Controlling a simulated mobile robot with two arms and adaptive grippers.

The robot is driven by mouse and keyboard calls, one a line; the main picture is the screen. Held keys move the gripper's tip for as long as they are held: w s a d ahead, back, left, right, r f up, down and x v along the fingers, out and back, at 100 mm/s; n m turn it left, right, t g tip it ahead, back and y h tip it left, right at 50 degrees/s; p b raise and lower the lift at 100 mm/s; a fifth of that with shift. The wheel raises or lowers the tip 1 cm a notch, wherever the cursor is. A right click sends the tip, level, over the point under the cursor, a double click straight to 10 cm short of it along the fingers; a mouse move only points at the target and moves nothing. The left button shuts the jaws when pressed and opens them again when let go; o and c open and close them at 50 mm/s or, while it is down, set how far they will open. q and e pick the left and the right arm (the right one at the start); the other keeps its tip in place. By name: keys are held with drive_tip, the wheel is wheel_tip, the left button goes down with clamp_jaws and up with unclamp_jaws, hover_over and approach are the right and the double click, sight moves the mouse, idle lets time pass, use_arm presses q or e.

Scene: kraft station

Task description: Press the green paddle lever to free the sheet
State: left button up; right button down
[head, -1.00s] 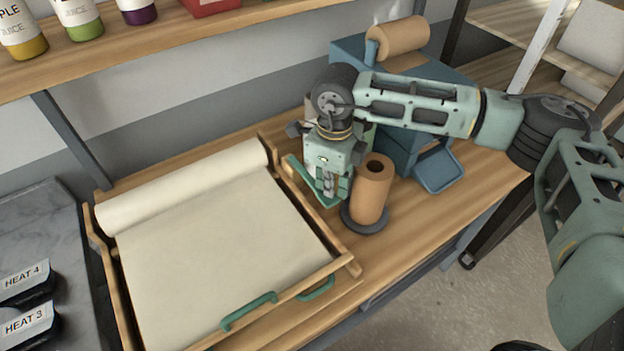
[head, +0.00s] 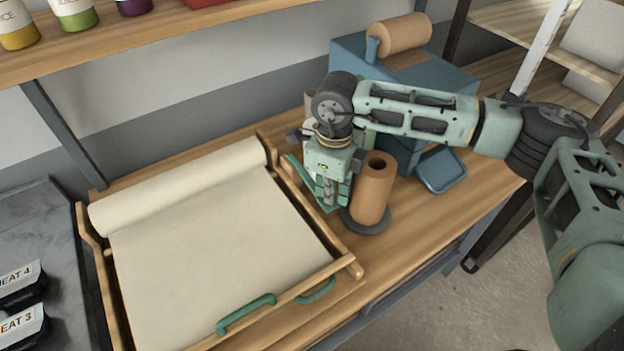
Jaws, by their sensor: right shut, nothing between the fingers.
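The cream paper roll (head: 180,186) lies across the back of a wooden frame, with its sheet (head: 215,255) spread flat toward the front. A green paddle lever (head: 297,172) sits at the frame's right side, partly hidden by my gripper. My right gripper (head: 331,198) points down over the lever's front end, shut and empty. Its fingertips are at or very near the paddle; I cannot tell whether they touch. Two more green handles are at the frame's front, one on the bar (head: 245,313) and one beside it (head: 318,291). My left gripper is not in view.
A brown roll (head: 373,188) stands upright on a dark round base close to the right of my gripper. A blue dispenser (head: 440,75) with a brown roll and a blue tray (head: 440,170) stand behind. Labelled heat containers (head: 20,285) sit at the left. A bottle shelf hangs above.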

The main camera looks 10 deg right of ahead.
drive_tip(key=shift+f+b, duration=1.25)
drive_tip(key=shift+f, duration=0.3)
wheel_tip(320, 180, up, 11)
drive_tip(key=p, duration=0.4)
drive_tip(key=shift+p, duration=0.4)
idle(0.5)
